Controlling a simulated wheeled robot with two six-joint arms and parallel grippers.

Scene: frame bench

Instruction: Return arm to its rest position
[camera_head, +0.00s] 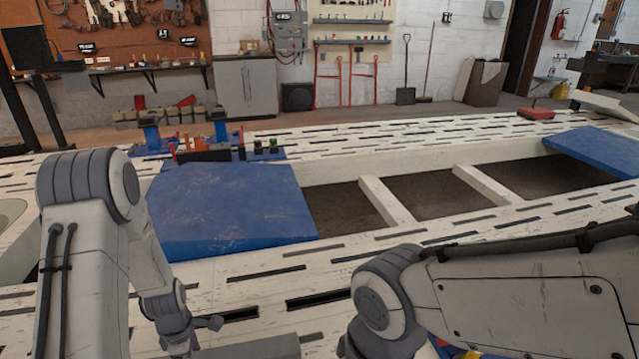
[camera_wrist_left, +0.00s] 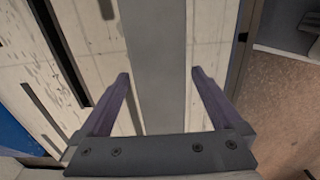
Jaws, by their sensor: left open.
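My left arm (camera_head: 95,235) comes in from the left in the head view, bent, with its wrist pointing down over the front of the white slotted bench (camera_head: 265,270). My left gripper (camera_wrist_left: 160,74) is open in the left wrist view, with its two fingers apart. A flat grey strip (camera_wrist_left: 157,50) runs below and between the fingers; I see nothing gripped. My right arm (camera_head: 530,295) crosses the lower right of the head view, and its gripper is out of view.
A blue plate (camera_head: 230,205) lies on the bench beside my left arm, and another (camera_head: 600,150) is at the far right. Between them, white crossbars (camera_head: 385,200) span dark openings. Tools and small parts (camera_head: 220,150) stand behind the near plate. The bench front is partly clear.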

